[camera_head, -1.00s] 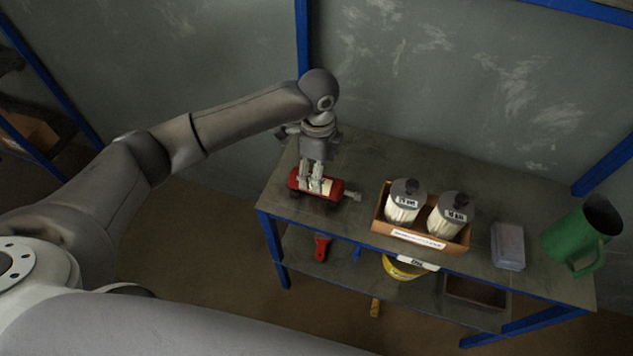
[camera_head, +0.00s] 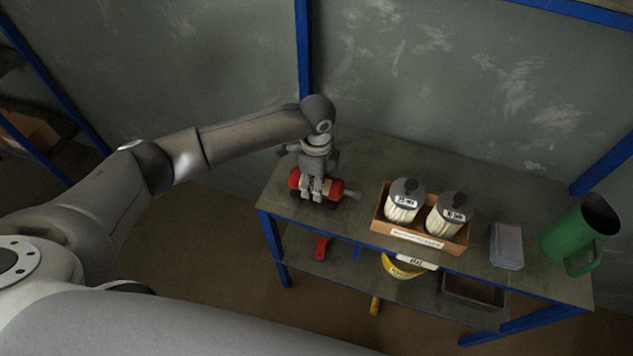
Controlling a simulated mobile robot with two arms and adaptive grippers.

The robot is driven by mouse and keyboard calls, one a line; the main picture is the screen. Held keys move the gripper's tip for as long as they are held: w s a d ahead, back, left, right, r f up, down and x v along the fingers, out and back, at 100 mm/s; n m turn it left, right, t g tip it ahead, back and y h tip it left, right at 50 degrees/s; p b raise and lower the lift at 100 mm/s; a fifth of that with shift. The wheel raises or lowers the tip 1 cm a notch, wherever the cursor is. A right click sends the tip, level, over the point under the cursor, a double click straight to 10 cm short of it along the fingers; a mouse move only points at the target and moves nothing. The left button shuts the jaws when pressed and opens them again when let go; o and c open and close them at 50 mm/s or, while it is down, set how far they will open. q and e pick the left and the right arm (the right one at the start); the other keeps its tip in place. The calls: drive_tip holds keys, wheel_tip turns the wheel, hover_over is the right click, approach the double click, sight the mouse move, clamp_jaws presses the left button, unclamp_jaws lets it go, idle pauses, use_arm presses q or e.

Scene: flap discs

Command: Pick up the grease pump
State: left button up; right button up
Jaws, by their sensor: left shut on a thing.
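The grease pump appears to be the red cylinder (camera_head: 335,188) with a pale nozzle at its right end, lying on its side at the left end of the grey table (camera_head: 365,165). My left gripper (camera_head: 316,192) comes down on it from above and is shut around its middle. The fingers hide the central part of the cylinder. It looks to be at the tabletop; I cannot tell whether there is a gap beneath. My right gripper is not in view.
A grey-blue block (camera_head: 506,246) and a green jug (camera_head: 572,240) stand further right. The lower shelf holds a red-handled tool (camera_head: 322,248) and a yellow container (camera_head: 396,268). The table's back is clear.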

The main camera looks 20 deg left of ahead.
use_arm(q)
clamp_jaws()
drive_tip(key=shift+r, duration=0.15)
